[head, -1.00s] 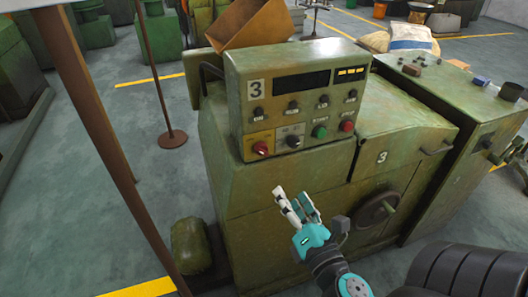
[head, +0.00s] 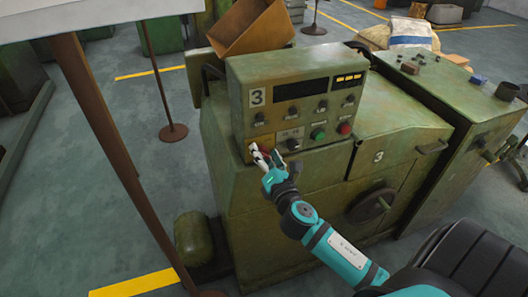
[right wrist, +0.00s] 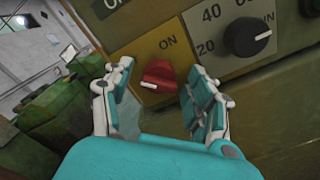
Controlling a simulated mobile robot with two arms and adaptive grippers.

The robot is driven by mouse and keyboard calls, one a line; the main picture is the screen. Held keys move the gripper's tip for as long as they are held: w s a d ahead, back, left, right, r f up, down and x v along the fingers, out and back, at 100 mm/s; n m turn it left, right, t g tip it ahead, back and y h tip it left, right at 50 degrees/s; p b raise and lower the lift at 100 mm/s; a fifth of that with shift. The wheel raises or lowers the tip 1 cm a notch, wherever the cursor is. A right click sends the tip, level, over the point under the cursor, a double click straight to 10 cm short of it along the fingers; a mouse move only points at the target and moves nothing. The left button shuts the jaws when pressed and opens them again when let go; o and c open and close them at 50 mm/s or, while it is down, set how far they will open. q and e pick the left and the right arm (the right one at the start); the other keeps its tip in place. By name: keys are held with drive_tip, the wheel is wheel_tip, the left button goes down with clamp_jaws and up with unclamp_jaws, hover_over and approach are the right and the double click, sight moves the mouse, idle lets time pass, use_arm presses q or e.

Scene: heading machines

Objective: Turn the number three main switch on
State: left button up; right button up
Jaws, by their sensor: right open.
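The number three machine (head: 262,215) is a worn green block with a control box (head: 240,122) marked 3. Its main switch is a red rotary knob on a yellow plate, seen in the right wrist view (right wrist: 160,76). The knob's white mark sits at its lower left; the ON label is above and to the right of it. My right gripper (head: 267,156) is at the box's lower left and largely covers the knob in the head view. In the right wrist view its open fingers (right wrist: 162,74) stand on either side of the knob, with gaps visible. My left gripper is not in view.
A black dial knob (right wrist: 264,36) is right of the red knob. Green (head: 318,134) and red (head: 344,128) buttons sit farther right on the box. A handwheel (head: 372,207) is on the machine's front. A brown post (head: 108,130) stands at left.

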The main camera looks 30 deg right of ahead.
drive_tip(key=shift+w, duration=0.1)
drive_tip(key=shift+c, duration=0.4)
drive_tip(key=c, duration=1.1)
drive_tip(key=shift+m, duration=0.4)
drive_tip(key=m, duration=0.3)
drive_tip(key=shift+m+b, duration=0.3)
drive_tip(key=m, duration=0.4)
drive_tip(key=shift+m, duration=0.3)
drive_tip(key=m, duration=0.4)
drive_tip(key=shift+p, duration=0.3)
drive_tip(key=shift+f+m+p, duration=0.1)
drive_tip(key=shift+m+p, duration=0.35)
drive_tip(key=shift+m, duration=2.05)
